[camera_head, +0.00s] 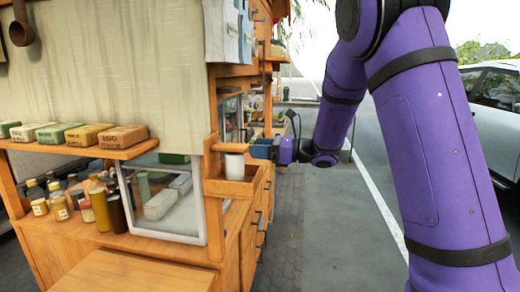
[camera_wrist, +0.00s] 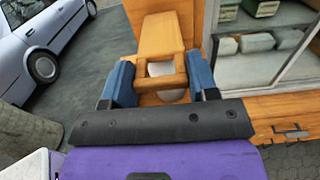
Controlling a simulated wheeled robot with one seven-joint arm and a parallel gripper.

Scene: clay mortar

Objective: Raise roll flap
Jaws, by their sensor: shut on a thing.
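A small wooden roll holder with a tray (camera_head: 230,188) is mounted on the corner of the wooden stall. A white roll (camera_head: 234,166) stands in it, under the wooden roll flap (camera_head: 230,147). In the wrist view the flap (camera_wrist: 160,84) is a light wooden frame, and part of the white roll (camera_wrist: 166,68) shows through its opening. My gripper (camera_head: 261,148) reaches the flap from the right in the head view. Its blue fingers (camera_wrist: 160,77) are on both sides of the flap's end, shut on it. The flap's hinge is not clear.
A glass case (camera_head: 160,205), several bottles and a shelf of labelled boxes (camera_head: 75,136) are left of the holder. Open pavement (camera_head: 320,225) lies to the right. A parked car (camera_head: 495,110) stands beyond my arm.

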